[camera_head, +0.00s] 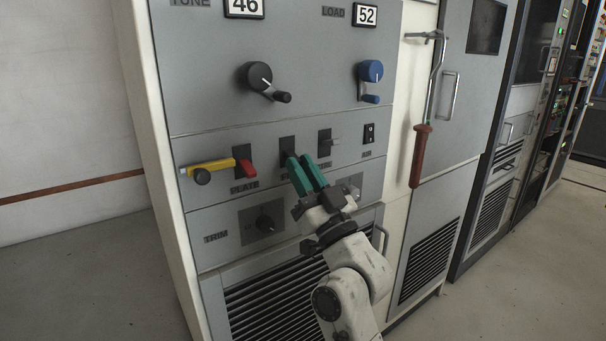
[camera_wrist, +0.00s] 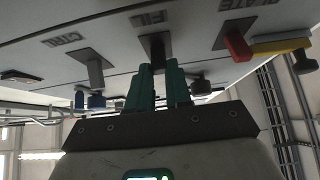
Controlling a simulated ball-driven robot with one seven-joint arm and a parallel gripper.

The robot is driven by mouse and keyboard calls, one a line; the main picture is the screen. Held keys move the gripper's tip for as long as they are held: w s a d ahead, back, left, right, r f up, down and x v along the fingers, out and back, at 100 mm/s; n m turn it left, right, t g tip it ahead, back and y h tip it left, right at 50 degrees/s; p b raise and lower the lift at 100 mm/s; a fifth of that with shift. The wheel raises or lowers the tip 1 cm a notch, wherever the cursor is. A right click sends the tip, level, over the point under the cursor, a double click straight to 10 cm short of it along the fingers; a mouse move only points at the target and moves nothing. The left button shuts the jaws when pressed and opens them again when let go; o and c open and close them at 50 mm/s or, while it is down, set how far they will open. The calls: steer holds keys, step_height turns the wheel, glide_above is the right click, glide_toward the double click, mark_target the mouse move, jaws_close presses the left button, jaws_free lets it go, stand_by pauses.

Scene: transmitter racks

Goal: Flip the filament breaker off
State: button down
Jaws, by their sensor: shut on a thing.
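The filament breaker (camera_head: 287,144) is on the grey cabinet panel, between the red-handled plate breaker and a grey-levered breaker. In the wrist view the filament breaker (camera_wrist: 155,45) shows under an upside-down FIL label. My gripper (camera_head: 297,160) has green fingers and reaches the panel from below at this breaker. In the wrist view my gripper (camera_wrist: 158,66) has its fingertips at the breaker's dark plate, shut on its lever. The lever is hidden by the fingers, so I cannot tell its position.
The plate breaker's red handle (camera_head: 244,168) and a yellow bar (camera_head: 207,166) are left of my gripper. The grey-levered breaker (camera_head: 325,142) is close on the right. A red-handled hooked rod (camera_head: 420,150) hangs farther right.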

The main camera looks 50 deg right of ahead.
steer(key=shift+f, duration=0.1)
steer(key=c, duration=1)
jaws_free()
steer(key=shift+c, duration=0.2)
steer(key=b+v, duration=0.3)
steer(key=v, duration=0.7)
steer(key=shift+s+f, duration=0.2)
steer(key=shift+s, duration=0.1)
steer(key=shift+a, duration=0.1)
